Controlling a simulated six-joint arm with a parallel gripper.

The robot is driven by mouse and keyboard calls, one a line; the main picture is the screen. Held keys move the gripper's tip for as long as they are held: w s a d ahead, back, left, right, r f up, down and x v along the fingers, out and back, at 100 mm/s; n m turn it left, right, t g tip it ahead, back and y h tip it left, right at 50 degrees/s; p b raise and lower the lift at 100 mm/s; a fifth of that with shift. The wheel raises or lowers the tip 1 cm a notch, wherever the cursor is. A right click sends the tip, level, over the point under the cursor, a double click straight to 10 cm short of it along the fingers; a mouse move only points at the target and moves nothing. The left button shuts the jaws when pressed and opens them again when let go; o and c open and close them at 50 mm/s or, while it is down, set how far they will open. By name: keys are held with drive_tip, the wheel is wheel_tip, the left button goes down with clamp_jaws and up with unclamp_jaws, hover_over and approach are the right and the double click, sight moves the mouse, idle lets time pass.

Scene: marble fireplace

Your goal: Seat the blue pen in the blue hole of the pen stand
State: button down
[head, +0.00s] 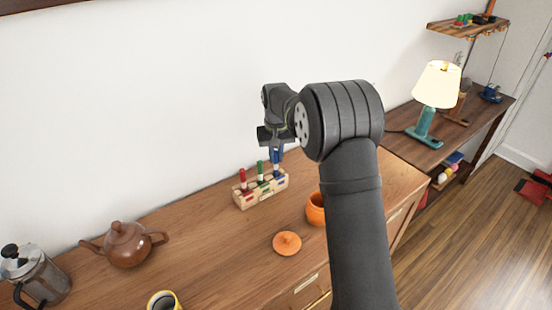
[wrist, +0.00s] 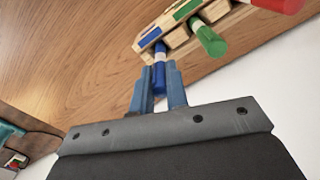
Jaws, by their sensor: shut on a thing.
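The wooden pen stand (head: 264,192) is on the brown cabinet top, with coloured marks on its side; it also shows in the wrist view (wrist: 143,43). A red pen (head: 242,175) and a green pen (head: 260,168) stand upright in it. My gripper (wrist: 160,70) is shut on the blue pen (wrist: 159,78), which has a white band. The blue pen (head: 276,157) is about upright at the stand's right end, by the blue mark. Its lower end meets or overlaps the stand in view; I cannot tell how deep it sits. The blue hole is hidden.
An orange pot (head: 315,209) and its orange lid (head: 287,243) are near the stand, in front and to the right. The white wall is close behind the stand.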

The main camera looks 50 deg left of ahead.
drive_tip(key=shift+f, duration=0.6)
drive_tip(key=c, duration=1.4)
unclamp_jaws()
wheel_tip(320, 180, up, 12)
drive_tip(key=shift+r, duration=0.15)
wheel_tip(320, 180, down, 12)
drive_tip(key=shift+r, duration=1.85)
